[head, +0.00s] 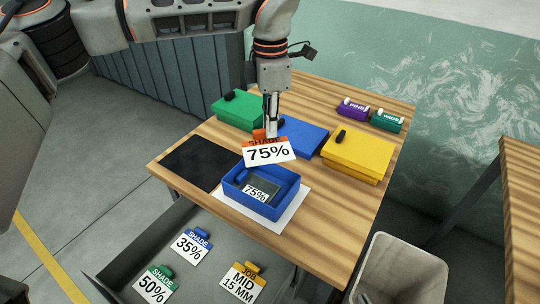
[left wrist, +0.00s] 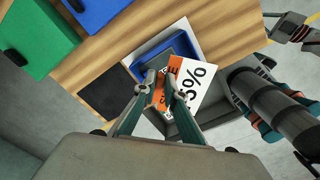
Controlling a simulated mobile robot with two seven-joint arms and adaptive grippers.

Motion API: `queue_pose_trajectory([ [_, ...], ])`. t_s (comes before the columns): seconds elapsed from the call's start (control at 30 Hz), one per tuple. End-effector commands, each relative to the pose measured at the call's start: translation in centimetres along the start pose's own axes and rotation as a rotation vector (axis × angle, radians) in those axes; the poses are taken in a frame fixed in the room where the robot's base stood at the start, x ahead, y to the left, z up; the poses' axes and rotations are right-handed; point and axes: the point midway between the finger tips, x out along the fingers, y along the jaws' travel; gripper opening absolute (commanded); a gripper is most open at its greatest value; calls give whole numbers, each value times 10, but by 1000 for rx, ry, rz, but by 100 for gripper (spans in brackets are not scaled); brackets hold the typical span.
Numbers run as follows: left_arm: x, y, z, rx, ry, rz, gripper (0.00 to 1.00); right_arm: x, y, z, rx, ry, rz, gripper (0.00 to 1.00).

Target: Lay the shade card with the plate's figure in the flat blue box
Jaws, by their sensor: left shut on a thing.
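My left gripper (head: 270,118) is shut on the top edge of a shade card (head: 268,152), white with an orange band and reading 75%. The card also shows between the fingers (left wrist: 163,95) in the left wrist view. It hangs above the back of an open blue box (head: 285,207), apart from it as far as I can tell. A small plate reading 75% (head: 257,193) shows in that box. Part of my right arm shows at the upper right of the left wrist view; its fingers are unclear.
Closed green (head: 237,108), blue (head: 302,137) and yellow (head: 357,155) boxes stand behind. A black mat (head: 190,163) lies left. Purple (head: 353,110) and green (head: 387,121) blocks stand at the back. Cards reading 35% (head: 192,246), 50% (head: 155,286) and MID 15 MM (head: 243,283) lie in a grey tray below.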

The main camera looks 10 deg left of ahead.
Motion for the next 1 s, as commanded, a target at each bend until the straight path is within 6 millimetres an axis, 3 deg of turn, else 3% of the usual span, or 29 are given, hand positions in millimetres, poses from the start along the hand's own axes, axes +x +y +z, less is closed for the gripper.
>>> queue_pose_trajectory([
  [0.2,42,-1,0,1,0,-3,0,-2,1,-7,-1,8,2,0],
  [0.47,60,-1,0,0,0,-2,0,-2,2,-9,-1,11,2,0],
  [0.7,92,-1,0,0,0,-2,0,-3,2,-8,-2,7,2,0],
  [1.0,96,0,0,0,-1,1,0,-3,2,-6,-2,3,2,0],
])
